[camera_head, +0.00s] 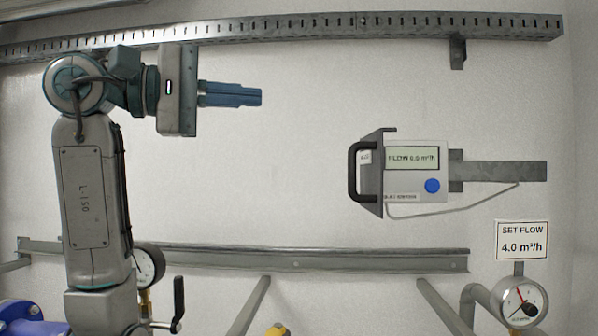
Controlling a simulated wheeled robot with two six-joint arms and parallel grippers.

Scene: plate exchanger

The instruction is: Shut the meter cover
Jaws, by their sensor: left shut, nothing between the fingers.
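The meter (415,189) is a white box on the wall at right of centre, with a display reading about "FLOW 0.0 m³/h" and a blue button. The meter cover (373,195) is a grey plate at the meter's left side, seen almost edge-on. It stands open, and the meter's face shows. A black handle (353,172) sticks out from the cover to the left. My left gripper (258,97) is shut and empty, pointing right, up and to the left of the cover and apart from it. My right gripper is not in view.
A slotted rail (300,29) runs along the top, with a lower rail (330,257) below. A grey bracket (505,171) and a thin cable are at the meter's right. A "SET FLOW 4.0 m³/h" sign (522,240) hangs above a gauge (520,302). Bare wall separates gripper and cover.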

